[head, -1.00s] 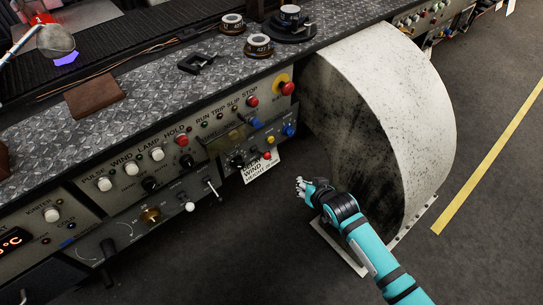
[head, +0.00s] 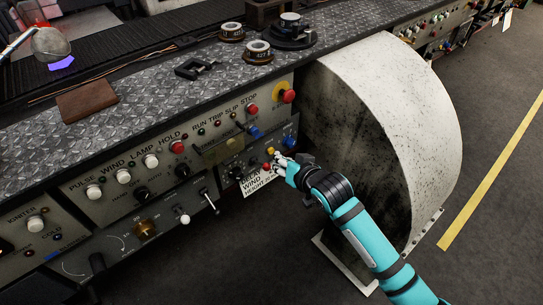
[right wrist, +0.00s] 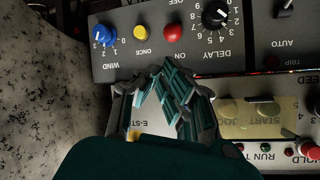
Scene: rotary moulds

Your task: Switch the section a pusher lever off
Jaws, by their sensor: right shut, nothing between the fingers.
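No label reading "section a pusher" is legible, so I cannot tell which control is that lever. In the head view a thin metal lever (head: 209,201) sticks out of the lower control panel, with a white-tipped one (head: 184,218) to its left. My right gripper (head: 279,163) is shut and empty, in front of the small panel with the red and yellow buttons. In the right wrist view its fingers (right wrist: 166,76) point at that panel, below the red button (right wrist: 172,33) and yellow button (right wrist: 140,32). Contact cannot be told. My left gripper is not in view.
A blue knob (right wrist: 103,35) and a black delay knob (right wrist: 215,14) flank the buttons. A white paper tag (head: 258,184) hangs below the panel. A large pale curved drum cover (head: 405,120) stands close right of my gripper. Dark floor is free in front.

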